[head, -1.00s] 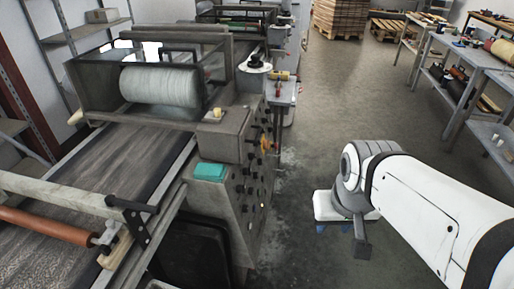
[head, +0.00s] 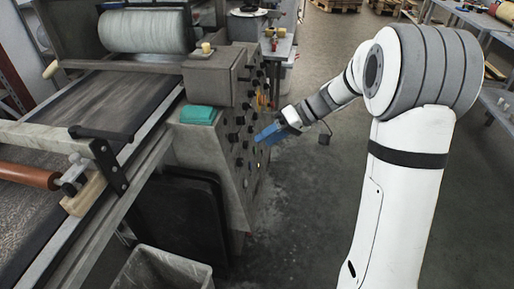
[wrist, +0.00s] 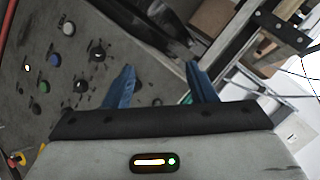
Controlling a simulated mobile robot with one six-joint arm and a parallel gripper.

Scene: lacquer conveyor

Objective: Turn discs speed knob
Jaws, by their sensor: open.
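The control panel (head: 247,172) on the side of the grey machine carries several dark knobs and small coloured buttons. The labels are too small to read, so I cannot tell which knob is the discs speed one. My gripper (head: 264,135) is in front of the panel, its blue fingers pointing left at it. In the wrist view my gripper (wrist: 160,72) is open, with nothing between its fingers. A black knob (wrist: 98,54) is just left of the left finger, and another black knob (wrist: 80,87) is below it, both apart from the fingers.
A conveyor with an orange roller (head: 28,174) is at left, and a grey bin (head: 160,270) stands below. The floor right of the panel is clear.

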